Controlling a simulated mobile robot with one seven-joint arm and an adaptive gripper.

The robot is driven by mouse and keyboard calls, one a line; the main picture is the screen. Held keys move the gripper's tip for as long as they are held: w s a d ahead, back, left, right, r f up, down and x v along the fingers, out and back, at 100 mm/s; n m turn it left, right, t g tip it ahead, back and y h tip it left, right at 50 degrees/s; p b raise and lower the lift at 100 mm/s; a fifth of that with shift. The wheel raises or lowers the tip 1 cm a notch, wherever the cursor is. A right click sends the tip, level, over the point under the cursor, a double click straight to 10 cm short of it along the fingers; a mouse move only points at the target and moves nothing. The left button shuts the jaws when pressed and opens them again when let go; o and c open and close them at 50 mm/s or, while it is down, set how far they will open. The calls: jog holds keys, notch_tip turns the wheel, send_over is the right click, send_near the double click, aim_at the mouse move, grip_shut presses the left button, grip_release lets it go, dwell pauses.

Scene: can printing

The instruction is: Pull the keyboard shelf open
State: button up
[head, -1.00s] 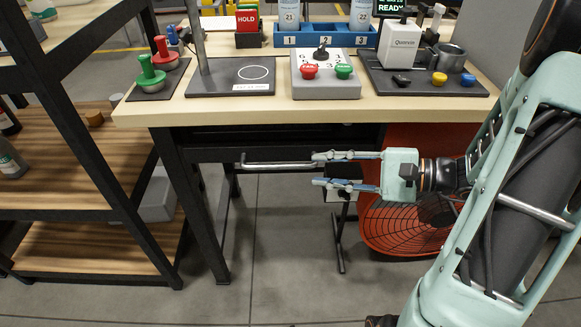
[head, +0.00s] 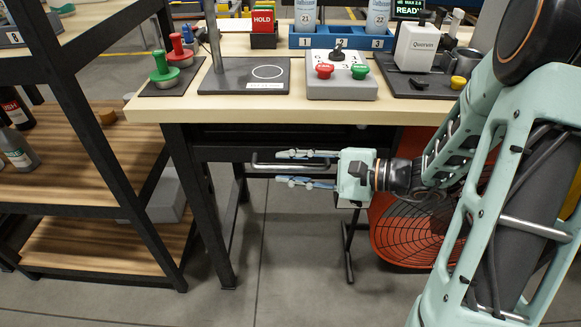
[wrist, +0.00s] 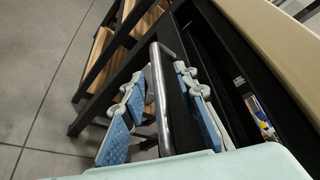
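The keyboard shelf (head: 222,154) is a black drawer front under the wooden tabletop, and it looks shut. Its grey bar handle (head: 262,166) sticks out in front; in the wrist view the bar (wrist: 161,105) runs lengthwise between my two fingers. My gripper (head: 281,168) is open, one finger above the bar and one below it in the head view.
A wooden shelf rack (head: 95,165) with black posts stands left of the desk, and a black desk leg (head: 200,215) is near the handle's left end. An orange mesh stool or chair (head: 415,225) is below right. The tabletop (head: 225,108) overhangs the handle.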

grip_shut()
jog(key=shift+s, duration=0.15)
dwell(0.4)
